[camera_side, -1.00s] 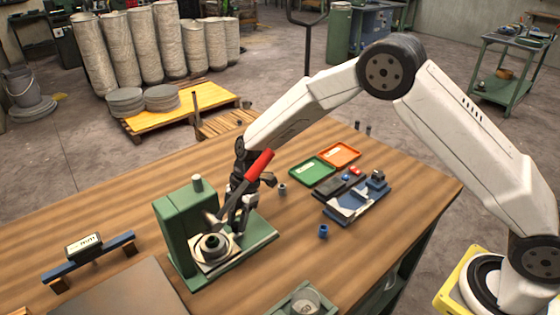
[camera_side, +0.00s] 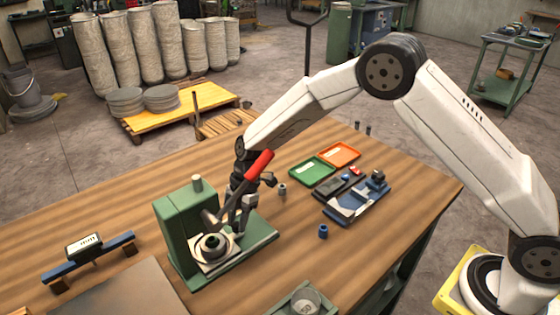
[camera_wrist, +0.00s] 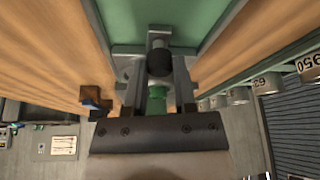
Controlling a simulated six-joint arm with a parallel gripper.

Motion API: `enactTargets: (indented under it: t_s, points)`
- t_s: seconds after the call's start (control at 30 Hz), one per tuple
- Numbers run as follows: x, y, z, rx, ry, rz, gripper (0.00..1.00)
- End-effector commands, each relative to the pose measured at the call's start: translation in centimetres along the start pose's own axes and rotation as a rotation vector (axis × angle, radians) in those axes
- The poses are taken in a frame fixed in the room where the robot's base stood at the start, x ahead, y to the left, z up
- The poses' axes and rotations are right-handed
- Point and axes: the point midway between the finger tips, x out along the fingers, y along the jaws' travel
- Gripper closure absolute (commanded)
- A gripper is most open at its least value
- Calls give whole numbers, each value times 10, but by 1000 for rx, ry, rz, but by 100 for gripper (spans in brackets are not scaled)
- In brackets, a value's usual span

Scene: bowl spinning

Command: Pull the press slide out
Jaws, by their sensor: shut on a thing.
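The green press (camera_side: 185,228) stands on the wooden bench on its green base (camera_side: 262,236), with a red-handled lever (camera_side: 259,164) leaning up to the right. The pale slide plate (camera_side: 226,259) lies on the base at the front of the press and carries a round ringed die (camera_side: 213,246). My gripper (camera_side: 241,222) points down at the slide's right end and is shut on a small part there. The wrist view shows my gripper (camera_wrist: 159,80) with a black round knob (camera_wrist: 159,63) between its fingers. The exact contact is partly hidden by the fingers and lever.
A green tray (camera_side: 312,171), an orange tray (camera_side: 340,155) and a blue fixture (camera_side: 356,203) lie to the right. A blue cup (camera_side: 323,231) stands nearer. The base right of my gripper is clear.

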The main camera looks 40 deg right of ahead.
Motion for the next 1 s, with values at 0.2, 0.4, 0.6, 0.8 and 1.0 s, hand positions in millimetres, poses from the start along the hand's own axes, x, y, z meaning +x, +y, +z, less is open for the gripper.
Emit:
enactTargets:
  t_s: [0.2,0.4,0.6,0.8,1.0]
  points:
    - [-1,0,0,0,0,1,100]
    - [-2,0,2,0,0,1,100]
    - [-12,-6,27,3,0,2,100]
    - [-28,-17,65,5,1,3,100]
    - [-36,-24,85,2,1,4,100]
